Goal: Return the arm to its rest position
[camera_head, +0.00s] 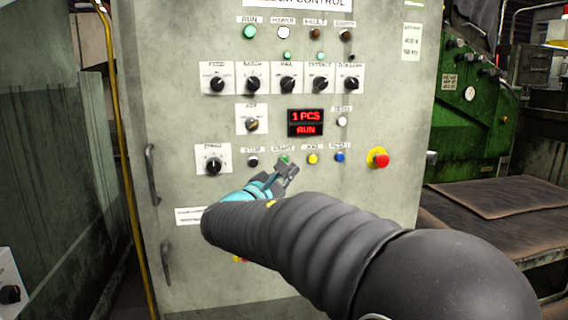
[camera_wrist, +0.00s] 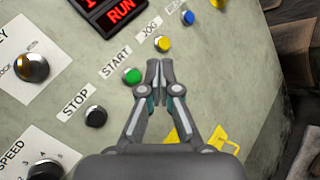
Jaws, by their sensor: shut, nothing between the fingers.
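My gripper (camera_wrist: 159,66) is shut and empty in the wrist view, its fingertips together in front of the panel between the green START button (camera_wrist: 132,76) and the yellow JOG button (camera_wrist: 163,43). In the head view my gripper (camera_head: 289,169) is in front of the lower button row of the control cabinet (camera_head: 385,230), and my dark sleeved arm reaches in from the lower right. The gripper partly hides the green START button (camera_head: 283,160). The red display (camera_head: 305,122) reads "1 PCS" and "RUN". Whether the fingertips touch the panel is hard to tell.
A red emergency stop knob (camera_head: 378,158) sticks out at the panel's right. Several black knobs, such as the FEED knob (camera_head: 217,84), project above. Door handles (camera_head: 152,174) stand out at left. A green machine (camera_head: 466,110) and a brown table (camera_head: 490,198) are at right.

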